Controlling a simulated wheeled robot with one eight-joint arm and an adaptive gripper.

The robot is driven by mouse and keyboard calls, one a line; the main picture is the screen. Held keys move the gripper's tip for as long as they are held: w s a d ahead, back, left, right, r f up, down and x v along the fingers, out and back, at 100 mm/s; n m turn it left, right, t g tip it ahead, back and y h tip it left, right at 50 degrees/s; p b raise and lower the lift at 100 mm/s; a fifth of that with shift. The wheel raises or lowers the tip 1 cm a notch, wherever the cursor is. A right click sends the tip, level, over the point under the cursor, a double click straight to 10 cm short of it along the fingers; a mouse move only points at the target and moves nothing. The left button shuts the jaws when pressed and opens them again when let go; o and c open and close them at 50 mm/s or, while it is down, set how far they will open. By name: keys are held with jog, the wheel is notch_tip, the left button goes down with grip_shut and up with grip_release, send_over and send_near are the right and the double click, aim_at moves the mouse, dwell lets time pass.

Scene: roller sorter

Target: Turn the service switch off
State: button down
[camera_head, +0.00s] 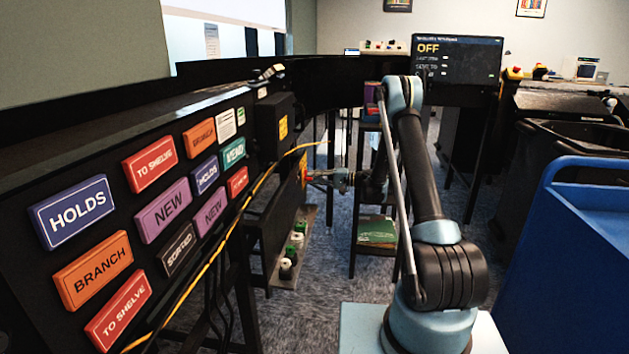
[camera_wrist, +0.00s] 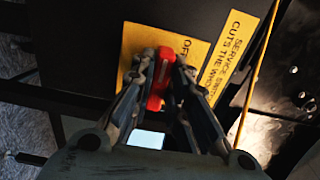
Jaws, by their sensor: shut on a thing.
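The service switch has a red handle (camera_wrist: 161,72) on a yellow plate (camera_wrist: 128,72), which reads "OFF" to the right of the handle's top in the wrist view. My gripper (camera_wrist: 162,66) is shut on the red handle, one finger on each side. Part of the handle is hidden between the fingers. In the head view my gripper (camera_head: 325,175) reaches left to the yellow plate (camera_head: 304,170) on the sorter's side; the handle is not clear there. A black screen (camera_head: 458,60) at the back shows "OFF" in large yellow letters.
A yellow service label (camera_wrist: 236,45) is beside the switch, and a yellow cable (camera_wrist: 257,70) runs past it. Colored signs such as "HOLDS" (camera_head: 73,212) line the sorter's near side. A blue cart (camera_head: 580,250) stands at the right, with black bins (camera_head: 570,145) behind it.

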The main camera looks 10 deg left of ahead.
jog(key=shift+s+f, duration=0.1)
jog(key=shift+f, duration=0.05)
jog(key=c, duration=1.6)
grip_release()
jog(key=shift+o, duration=0.2)
jog(key=d, duration=1.2)
jog(key=shift+s, duration=0.1)
